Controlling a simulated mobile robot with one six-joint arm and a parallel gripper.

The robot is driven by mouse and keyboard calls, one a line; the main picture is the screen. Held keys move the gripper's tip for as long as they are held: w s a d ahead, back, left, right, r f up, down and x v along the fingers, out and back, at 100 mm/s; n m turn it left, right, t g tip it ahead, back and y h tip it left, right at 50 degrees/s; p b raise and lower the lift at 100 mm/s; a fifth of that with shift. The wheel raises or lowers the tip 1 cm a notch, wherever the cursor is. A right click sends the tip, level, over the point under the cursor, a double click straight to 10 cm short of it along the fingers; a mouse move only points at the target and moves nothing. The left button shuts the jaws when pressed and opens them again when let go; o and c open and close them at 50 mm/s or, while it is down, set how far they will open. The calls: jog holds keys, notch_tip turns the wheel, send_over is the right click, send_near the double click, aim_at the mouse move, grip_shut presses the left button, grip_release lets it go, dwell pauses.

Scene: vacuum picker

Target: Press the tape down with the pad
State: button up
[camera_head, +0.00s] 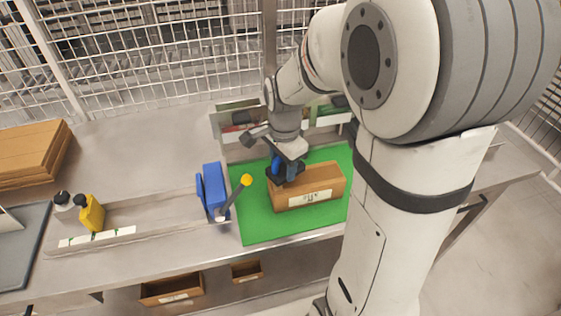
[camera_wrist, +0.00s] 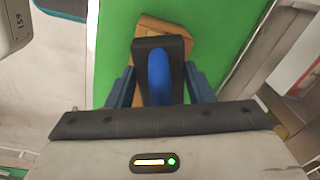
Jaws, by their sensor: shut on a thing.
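A brown cardboard box (camera_head: 325,180) with a white label on its front lies on the green mat (camera_head: 262,228). My gripper (camera_head: 284,171) is over the left end of the box. In the wrist view my gripper (camera_wrist: 160,85) is shut on a black pad (camera_wrist: 143,53) with a blue grip (camera_wrist: 160,76). The pad covers part of the box (camera_wrist: 155,26). I cannot tell whether the pad touches the box. The tape cannot be made out; the pad and gripper hide part of the box top.
A yellow bottle (camera_head: 91,212) is farther left. Flat cardboard (camera_head: 30,155) is stacked at the far left. A wire fence (camera_head: 170,50) runs behind the bench.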

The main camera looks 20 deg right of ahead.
jog(key=shift+f, duration=0.2)
jog(key=shift+f+b, duration=0.8)
jog(key=shift+f+b, duration=0.35)
jog(key=shift+f, duration=0.1)
dwell(0.5)
dwell(0.4)
notch_tip(320, 180, up, 5)
jog(key=p, duration=0.3)
jog(key=shift+f, duration=0.2)
jog(key=shift+f, duration=0.1)
